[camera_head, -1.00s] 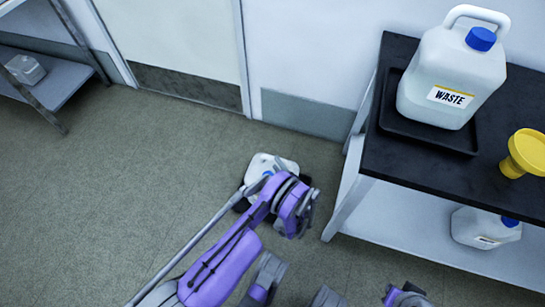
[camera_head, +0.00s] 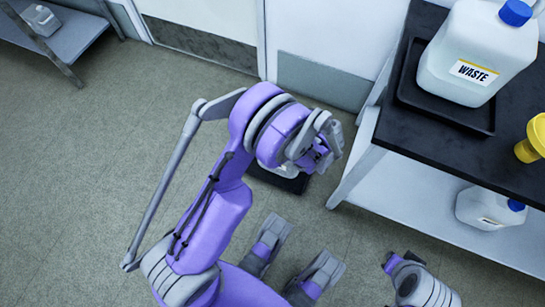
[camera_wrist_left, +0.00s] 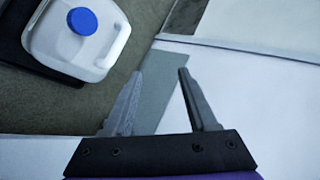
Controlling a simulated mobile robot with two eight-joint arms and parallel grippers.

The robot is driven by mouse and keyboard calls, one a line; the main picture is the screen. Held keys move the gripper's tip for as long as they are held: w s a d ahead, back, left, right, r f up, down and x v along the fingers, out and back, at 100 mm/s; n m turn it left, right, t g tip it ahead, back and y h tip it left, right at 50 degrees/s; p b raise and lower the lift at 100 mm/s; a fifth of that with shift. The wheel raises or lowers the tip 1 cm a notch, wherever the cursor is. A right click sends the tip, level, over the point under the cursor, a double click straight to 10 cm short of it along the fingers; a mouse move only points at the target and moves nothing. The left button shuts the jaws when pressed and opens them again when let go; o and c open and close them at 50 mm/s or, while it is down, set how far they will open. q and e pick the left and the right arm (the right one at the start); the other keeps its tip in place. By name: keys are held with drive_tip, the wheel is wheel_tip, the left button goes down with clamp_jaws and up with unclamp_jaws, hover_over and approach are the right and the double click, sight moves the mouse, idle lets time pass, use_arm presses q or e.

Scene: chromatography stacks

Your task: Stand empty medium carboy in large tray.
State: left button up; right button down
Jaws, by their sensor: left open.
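A white carboy with a blue cap (camera_wrist_left: 55,38) shows at upper left in the left wrist view, on a dark tray (camera_wrist_left: 12,45) on the floor. In the head view my left arm hides nearly all of that carboy; part of the floor tray (camera_head: 285,181) shows below the arm. My left gripper (camera_wrist_left: 161,74) is open and empty, its fingers apart from the carboy. A large carboy labelled WASTE (camera_head: 478,55) stands upright in a black tray (camera_head: 450,115) on the bench. A smaller carboy (camera_head: 487,208) stands on the bench's lower shelf. My right gripper is not in view.
The black bench (camera_head: 400,130) stands at right with a yellow funnel (camera_head: 532,140) on its top. A shelf at far left (camera_head: 72,40) holds another small container (camera_head: 40,20). The floor (camera_head: 130,130) at left is clear. A wall and door stand behind.

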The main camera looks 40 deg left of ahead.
use_arm(q)
drive_tip(key=s+d+r+n+h, duration=0.1)
drive_tip(key=s+r+n+h, duration=0.15)
drive_tip(key=s+r, duration=0.5)
drive_tip(key=s+d+r+n+h, duration=0.1)
drive_tip(key=s+d+r+h, duration=0.2)
drive_tip(key=s, duration=0.7)
drive_tip(key=s+d+r+n+h, duration=0.2)
drive_tip(key=s+d+r+h, duration=0.1)
drive_tip(key=s, duration=0.7)
drive_tip(key=shift+d+r+g, duration=0.4)
drive_tip(key=shift+d+r, duration=0.3)
drive_tip(key=shift+d, duration=0.3)
